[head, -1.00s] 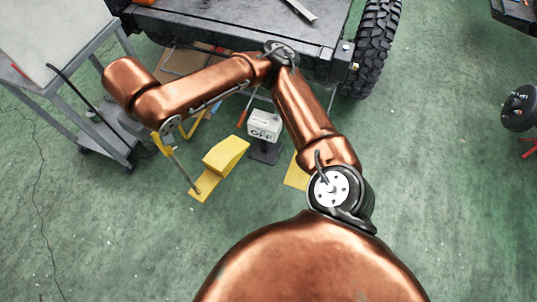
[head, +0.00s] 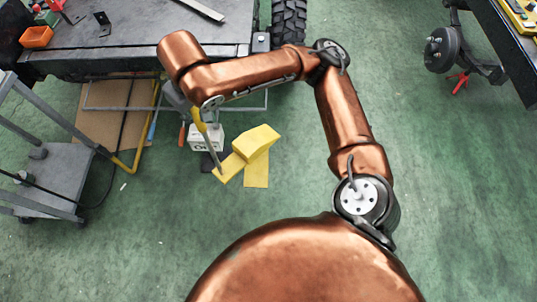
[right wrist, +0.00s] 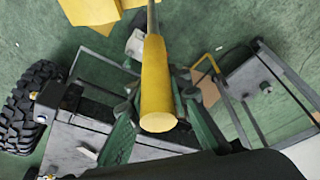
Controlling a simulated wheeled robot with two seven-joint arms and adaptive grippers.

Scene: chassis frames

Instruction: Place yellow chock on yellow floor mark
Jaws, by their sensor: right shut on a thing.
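The yellow chock (head: 256,141) is a wedge with a flat plate and a thin rod ending in a yellow handle (head: 199,118). My right gripper (head: 203,108) is shut on that handle, its jaws partly hidden by my arm. In the right wrist view, the green fingers (right wrist: 158,112) flank the handle, and part of the chock (right wrist: 92,10) shows at the top. The yellow floor mark (head: 257,174) is a flat rectangle; the chock covers its upper part in the head view. I cannot tell whether the chock touches the floor. My left gripper is not in view.
A white box (head: 205,138) stands left of the chock. A vehicle chassis (head: 130,50) with a tyre (head: 289,22) lies behind. A grey cart (head: 45,175) and cardboard (head: 115,115) are at left.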

